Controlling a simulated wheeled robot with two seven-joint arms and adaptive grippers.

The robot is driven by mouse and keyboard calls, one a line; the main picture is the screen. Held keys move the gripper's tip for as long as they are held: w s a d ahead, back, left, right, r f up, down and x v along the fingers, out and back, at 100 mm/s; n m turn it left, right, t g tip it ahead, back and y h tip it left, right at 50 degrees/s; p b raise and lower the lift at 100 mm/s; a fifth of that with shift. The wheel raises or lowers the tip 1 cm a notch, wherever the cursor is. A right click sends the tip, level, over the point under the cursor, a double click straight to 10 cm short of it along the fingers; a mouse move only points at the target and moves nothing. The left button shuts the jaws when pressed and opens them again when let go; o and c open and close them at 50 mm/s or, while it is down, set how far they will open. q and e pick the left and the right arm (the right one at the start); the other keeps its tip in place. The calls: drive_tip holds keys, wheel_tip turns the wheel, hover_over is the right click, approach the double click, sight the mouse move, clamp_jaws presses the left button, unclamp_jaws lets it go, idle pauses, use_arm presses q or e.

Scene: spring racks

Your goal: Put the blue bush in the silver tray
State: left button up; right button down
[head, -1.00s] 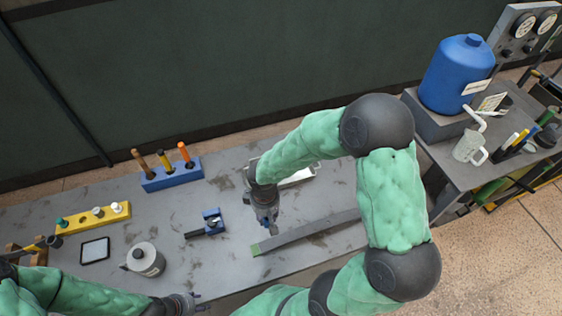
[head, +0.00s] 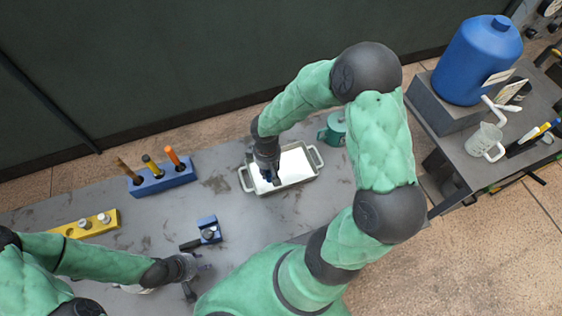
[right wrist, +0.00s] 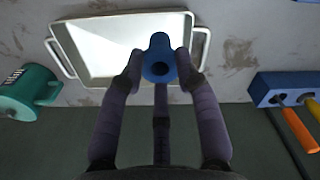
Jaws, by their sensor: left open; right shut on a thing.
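The blue bush (right wrist: 158,62) is a short blue cylinder with a hole in its end, and in the right wrist view it sits between my right fingertips. My right gripper (head: 273,178) is shut on it and hangs over the silver tray (head: 314,184). The tray is a shallow rectangle with a handle at each end; it also shows in the right wrist view (right wrist: 68,48), with its white inside bare. I cannot tell the exact height of the bush above the tray floor. My left gripper (head: 190,283) is open near the table's front edge, with no object seen in it.
A teal mug (head: 333,129) stands just behind the tray's right end. A blue rack (head: 161,182) with several handled tools stands to the left. A small blue block with a black handle (head: 208,230) lies in front. A yellow rack (head: 95,226) is at the far left.

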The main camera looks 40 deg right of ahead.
use_arm(q)
drive_tip(key=shift+r, duration=0.2)
drive_tip(key=shift+f, duration=0.1)
use_arm(e)
drive_tip(key=shift+w+d+f, duration=0.8)
drive_tip(key=shift+d+f, duration=0.75)
drive_tip(key=shift+f, duration=0.35)
drive_tip(key=shift+w+d+f, duration=0.85)
drive_tip(key=shift+d+f, duration=0.65)
drive_tip(key=shift+f, duration=0.4)
drive_tip(key=shift+w+d+f, duration=0.8)
drive_tip(key=shift+d+f, duration=0.75)
drive_tip(key=shift+f, duration=0.35)
use_arm(q)
drive_tip(key=shift+f, duration=0.2)
use_arm(e)
drive_tip(key=shift+f, duration=0.1)
drive_tip(key=c, duration=0.9)
unclamp_jaws()
